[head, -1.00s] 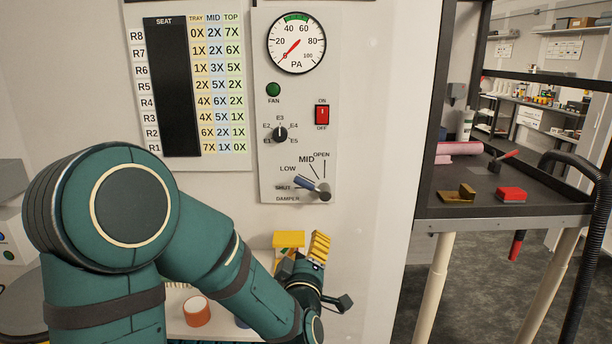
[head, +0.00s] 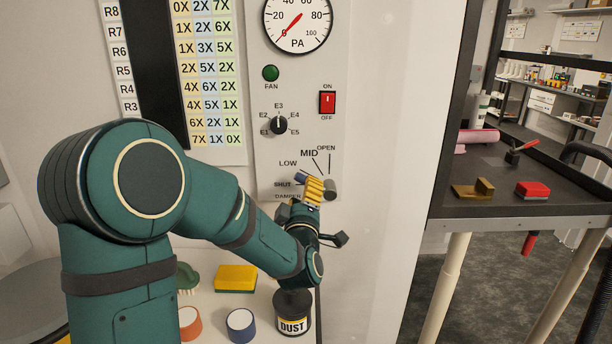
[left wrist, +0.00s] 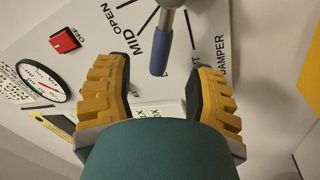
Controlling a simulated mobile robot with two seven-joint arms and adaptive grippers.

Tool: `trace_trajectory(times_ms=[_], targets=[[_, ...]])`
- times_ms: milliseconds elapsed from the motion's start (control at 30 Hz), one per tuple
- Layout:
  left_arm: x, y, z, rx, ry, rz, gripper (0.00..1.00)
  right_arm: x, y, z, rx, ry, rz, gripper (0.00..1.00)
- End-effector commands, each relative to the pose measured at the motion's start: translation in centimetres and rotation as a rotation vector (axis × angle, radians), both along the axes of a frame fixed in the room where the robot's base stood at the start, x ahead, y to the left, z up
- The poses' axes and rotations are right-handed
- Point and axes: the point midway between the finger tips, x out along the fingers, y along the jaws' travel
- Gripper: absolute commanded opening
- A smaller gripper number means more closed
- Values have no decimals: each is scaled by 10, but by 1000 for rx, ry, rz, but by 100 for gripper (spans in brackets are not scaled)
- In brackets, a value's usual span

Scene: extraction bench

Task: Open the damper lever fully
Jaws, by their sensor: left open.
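The damper lever (left wrist: 159,52) has a blue grip on a grey shaft and pivot. In the left wrist view it reaches down between my left gripper's fingers, beside the partly hidden SHUT label. My left gripper (left wrist: 165,95) is open, with a yellow ridged finger on each side of the lever and visible gaps to both. In the head view the left gripper (head: 316,190) is at the damper dial, and its fingers hide most of the lever. The grey pivot (head: 330,188) shows at their right. My right gripper is not in view.
The panel (head: 345,150) also carries a pressure gauge (head: 296,20), a selector knob (head: 279,125) and a red switch (head: 327,102). Below are a yellow sponge (head: 236,279) and a DUST jar (head: 293,313). A dark cart (head: 500,212) stands at the right.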

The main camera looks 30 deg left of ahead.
Motion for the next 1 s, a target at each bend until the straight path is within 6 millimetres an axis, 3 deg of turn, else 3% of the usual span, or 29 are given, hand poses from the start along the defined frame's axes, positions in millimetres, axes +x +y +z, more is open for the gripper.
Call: trace_trajectory(times_ms=[200,400,833,900,1000], targets=[[35,20,8,2,0,1,55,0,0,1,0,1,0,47],[54,30,12,1,1,-1,55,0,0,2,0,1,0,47],[60,33,14,0,1,-1,54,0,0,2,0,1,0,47],[60,33,14,0,1,-1,29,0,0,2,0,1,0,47],[60,33,14,0,1,-1,0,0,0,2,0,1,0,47]])
